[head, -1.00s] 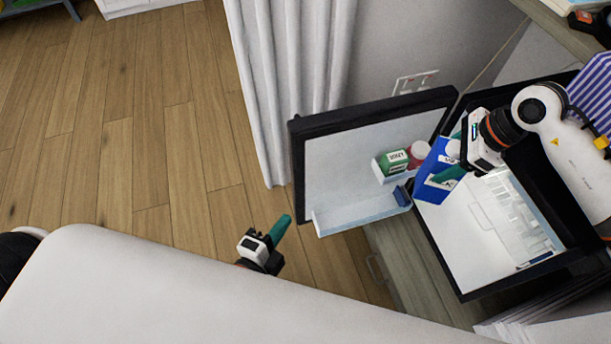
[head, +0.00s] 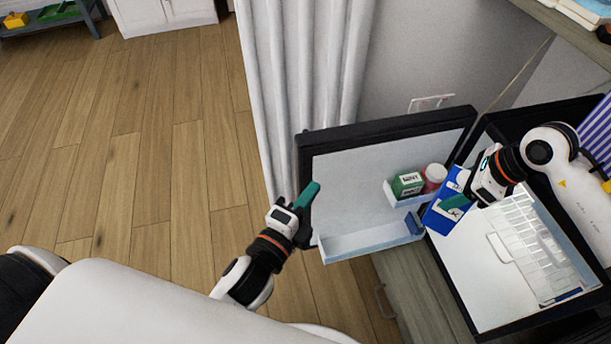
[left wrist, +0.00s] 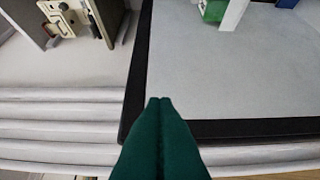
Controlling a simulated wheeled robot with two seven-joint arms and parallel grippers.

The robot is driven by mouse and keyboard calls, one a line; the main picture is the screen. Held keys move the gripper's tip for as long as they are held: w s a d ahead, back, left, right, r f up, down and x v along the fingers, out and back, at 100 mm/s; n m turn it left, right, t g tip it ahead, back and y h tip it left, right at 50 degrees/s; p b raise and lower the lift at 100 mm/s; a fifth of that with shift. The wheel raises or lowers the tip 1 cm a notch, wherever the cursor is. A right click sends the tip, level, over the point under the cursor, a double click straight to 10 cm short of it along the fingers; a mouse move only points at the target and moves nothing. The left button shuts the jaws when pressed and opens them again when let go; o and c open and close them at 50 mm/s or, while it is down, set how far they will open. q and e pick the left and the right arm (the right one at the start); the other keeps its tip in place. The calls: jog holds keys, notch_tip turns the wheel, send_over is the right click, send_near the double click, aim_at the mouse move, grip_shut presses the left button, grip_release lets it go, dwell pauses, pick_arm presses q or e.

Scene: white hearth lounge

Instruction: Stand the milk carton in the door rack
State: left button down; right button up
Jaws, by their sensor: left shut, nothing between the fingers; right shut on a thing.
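The blue-and-white milk carton (head: 440,218) is in my right gripper (head: 456,203), which is shut on it beside the inner side of the open fridge door (head: 345,190). The gripper hides part of the carton. The low door rack (head: 372,240) is a pale tray along the bottom of the door, to the left of the carton, and looks mostly empty with a blue piece (head: 414,222) at its right end. My left gripper (head: 312,190) is shut and empty at the door's left edge. Its green fingers (left wrist: 160,105) also show in the left wrist view, over the door's dark frame.
A smaller upper rack (head: 392,192) holds a green box (head: 407,184) and a red jar with a white lid (head: 433,178). The fridge interior (head: 495,270) has a wire shelf. A white curtain (head: 300,80) hangs behind the door. The floor (head: 130,150) at left is clear.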

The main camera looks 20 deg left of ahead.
aim_at(315, 162)
pick_arm(q)
jog(key=shift+w+a+b, duration=0.15)
jog(key=shift+w+a, duration=0.2)
jog(key=shift+w, duration=0.3)
jog(key=shift+w+a+b, duration=0.1)
jog(key=shift+w+a, duration=0.25)
jog(key=shift+w, duration=0.35)
jog(key=shift+w+a+b, duration=0.15)
jog(key=shift+w+a, duration=0.2)
jog(key=shift+w, duration=0.3)
pick_arm(e)
jog(key=shift+f, duration=0.45)
